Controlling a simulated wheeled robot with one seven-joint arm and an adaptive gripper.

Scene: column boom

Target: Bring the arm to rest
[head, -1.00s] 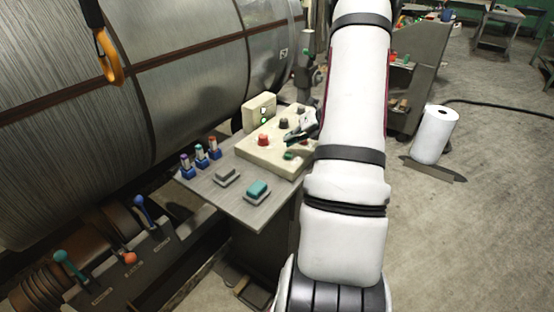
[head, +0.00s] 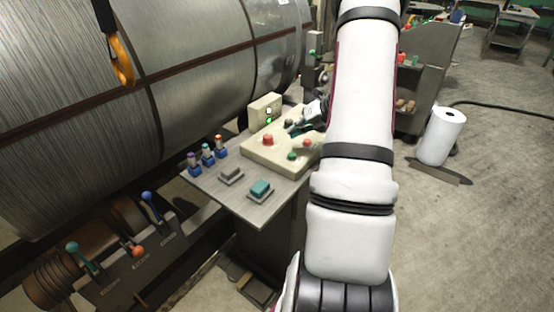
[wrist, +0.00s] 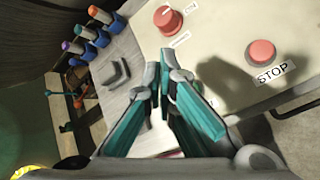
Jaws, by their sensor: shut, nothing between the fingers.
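My arm (head: 362,100) reaches forward over the control table. My gripper (head: 294,129) is over the beige control box, partly hidden by the arm. In the wrist view my gripper (wrist: 162,72) shows two teal-padded fingers, shut and empty. The beige control box (head: 262,154) carries a red button (head: 268,140), a green button (head: 292,156) and a second red button (head: 307,143) beside the arm. In the wrist view one red button (wrist: 168,20) is beyond the fingertips. A red button (wrist: 262,53) labelled STOP is to the right, clear of the fingers.
The metal table (head: 225,190) holds a grey button, a teal button (head: 261,188) and several small blue-based switches. A large metal cylinder (head: 190,75) fills the left. An orange hook (head: 122,65) hangs there. A white roll (head: 440,138) stands on open floor at right.

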